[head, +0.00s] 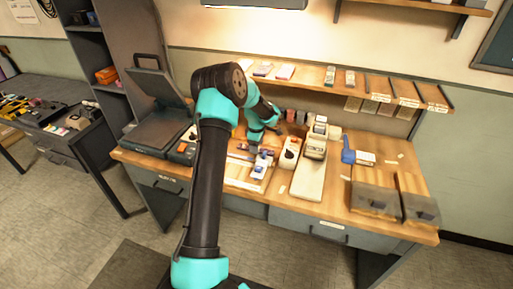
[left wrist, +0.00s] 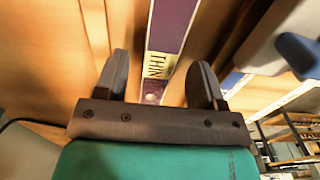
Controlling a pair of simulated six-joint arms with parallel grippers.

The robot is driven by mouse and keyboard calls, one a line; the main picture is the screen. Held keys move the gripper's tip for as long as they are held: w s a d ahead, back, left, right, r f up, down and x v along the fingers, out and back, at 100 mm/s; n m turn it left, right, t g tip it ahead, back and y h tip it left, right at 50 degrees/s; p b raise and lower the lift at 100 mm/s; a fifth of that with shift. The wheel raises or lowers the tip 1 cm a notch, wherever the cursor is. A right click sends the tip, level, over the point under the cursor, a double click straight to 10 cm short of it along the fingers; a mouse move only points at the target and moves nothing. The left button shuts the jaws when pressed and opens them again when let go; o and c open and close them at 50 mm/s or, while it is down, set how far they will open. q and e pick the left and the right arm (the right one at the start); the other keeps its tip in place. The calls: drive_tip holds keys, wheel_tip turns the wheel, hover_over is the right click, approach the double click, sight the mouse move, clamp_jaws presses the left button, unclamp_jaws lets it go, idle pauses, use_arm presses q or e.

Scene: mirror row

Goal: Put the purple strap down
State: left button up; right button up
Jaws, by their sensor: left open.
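In the left wrist view a purple strap (left wrist: 174,28) with pale edges and a yellowish label reading "THIN" runs between the two fingers of my left gripper (left wrist: 161,64). The fingers are spread, with a gap on each side of the strap, so it is not gripped. In the head view my left gripper (head: 256,143) is low over the middle of the wooden workbench (head: 337,208). My own arm hides part of the bench there, and I cannot make out the strap clearly in that view. My right gripper is not in view.
A black device with a raised lid (head: 160,85) stands at the bench's left. White-and-dark devices (head: 315,150) stand right of the gripper. A blue-handled tool (head: 348,152) and two grey-fronted boxes (head: 376,200) are farther right. A wooden shelf (head: 350,89) runs behind.

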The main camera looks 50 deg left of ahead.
use_arm(q)
wheel_tip(320, 180, up, 11)
idle(0.4)
idle(0.5)
